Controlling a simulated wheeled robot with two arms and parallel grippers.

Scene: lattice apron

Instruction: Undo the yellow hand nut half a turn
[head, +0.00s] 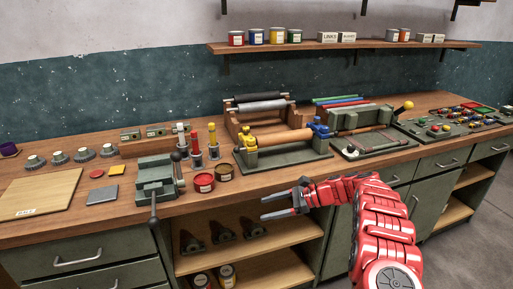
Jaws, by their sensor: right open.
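A small yellow part that looks like the hand nut (250,141) sits at the left end of a wooden roller (281,136) in a green stand on the workbench. Its exact shape is too small to tell. Blue parts (322,130) sit at the roller's right end. My right gripper (266,206), on a red arm, is open and empty. In the picture it is below the stand, in front of the bench's front edge, apart from the yellow part. My left gripper is not in view.
A green vise (156,180) with a handle stands left of the roller stand. A yellow-knobbed lever (407,105) rises at the right. Open shelves (270,234) lie below the benchtop.

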